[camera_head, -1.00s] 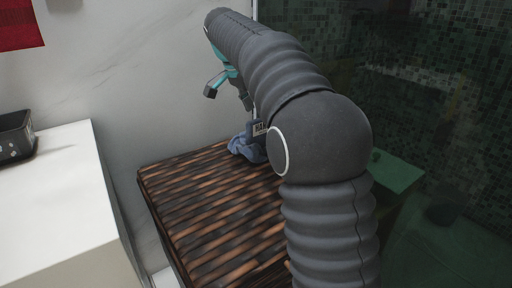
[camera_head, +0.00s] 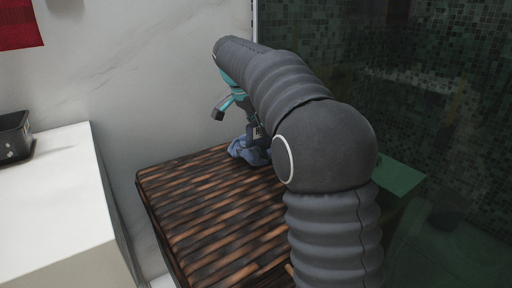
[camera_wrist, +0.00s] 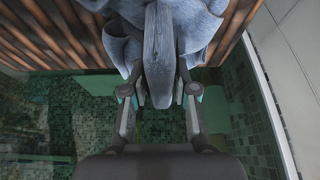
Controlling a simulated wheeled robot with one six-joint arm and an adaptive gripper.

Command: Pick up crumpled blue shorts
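The crumpled blue shorts (camera_head: 241,149) lie in a heap on the dark brown slatted top near its back edge. In the wrist view the shorts (camera_wrist: 158,48) fill the top middle, and one fold stands up between my fingers. My gripper (camera_wrist: 159,80) has one finger on each side of this fold, with narrow gaps beside the cloth, and looks open. The fingertips are partly hidden against the cloth. In the head view my gripper (camera_head: 258,137) is at the shorts, mostly behind my arm.
The slatted brown top (camera_head: 205,212) is otherwise clear where it shows. A white cabinet (camera_head: 55,205) with a black box (camera_head: 15,137) stands at the left. A marble wall (camera_head: 120,80) is behind, and dark glass (camera_head: 420,100) is at the right.

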